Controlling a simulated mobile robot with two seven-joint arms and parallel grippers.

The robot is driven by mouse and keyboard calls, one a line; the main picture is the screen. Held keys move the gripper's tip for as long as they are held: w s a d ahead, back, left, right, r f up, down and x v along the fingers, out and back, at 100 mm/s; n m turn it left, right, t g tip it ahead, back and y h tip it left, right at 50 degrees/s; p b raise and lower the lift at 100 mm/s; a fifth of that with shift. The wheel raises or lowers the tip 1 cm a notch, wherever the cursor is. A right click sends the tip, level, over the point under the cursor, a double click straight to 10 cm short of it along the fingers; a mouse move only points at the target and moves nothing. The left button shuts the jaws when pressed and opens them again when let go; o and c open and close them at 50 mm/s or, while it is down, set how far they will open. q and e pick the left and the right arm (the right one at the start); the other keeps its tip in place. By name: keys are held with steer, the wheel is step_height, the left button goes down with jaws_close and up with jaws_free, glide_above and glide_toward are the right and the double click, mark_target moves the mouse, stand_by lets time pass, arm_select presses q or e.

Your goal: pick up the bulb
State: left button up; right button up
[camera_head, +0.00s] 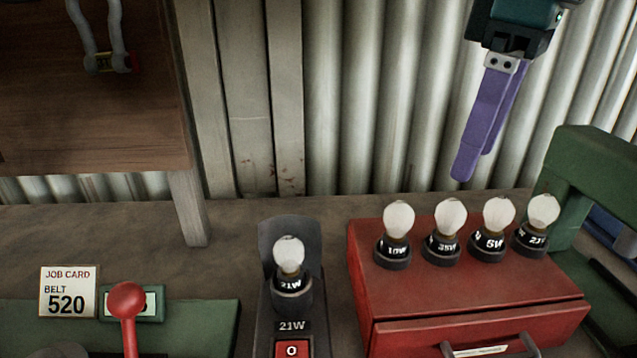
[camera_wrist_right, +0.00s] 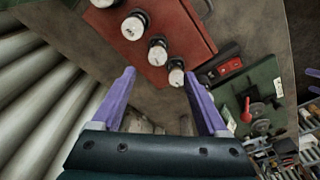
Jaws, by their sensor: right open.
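Several white bulbs in black collars stand in a row on the red toolbox (camera_head: 470,290): a 10W bulb (camera_head: 398,219), a 35W bulb (camera_head: 450,216), a 5W bulb (camera_head: 498,215) and one at the right end (camera_head: 543,211). Another bulb (camera_head: 289,252) stands upright on a black holder (camera_head: 290,312) marked 21W. My right gripper (camera_head: 474,163), with purple fingers, is open and empty above and behind the row. In the right wrist view a bulb (camera_wrist_right: 176,76) shows between its fingers (camera_wrist_right: 158,76), apart from them. My left gripper is not in view.
A green vise-like frame (camera_head: 580,185) stands right of the toolbox. A red-knobbed lever (camera_head: 127,300) and a job card (camera_head: 68,292) reading BELT 520 are at front left. A wooden cabinet (camera_head: 90,100) overhangs the left. Corrugated wall (camera_head: 380,100) stands behind.

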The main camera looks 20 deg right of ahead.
mark_target(457, 202)
step_height(457, 202, down, 4)
steer(key=shift+f, duration=0.1)
steer(key=f, duration=0.2)
steer(key=w+f, duration=0.1)
steer(key=f, duration=0.2)
steer(key=shift+a+f, duration=0.1)
steer(key=shift+f, duration=0.1)
jaws_close()
stand_by(0.4)
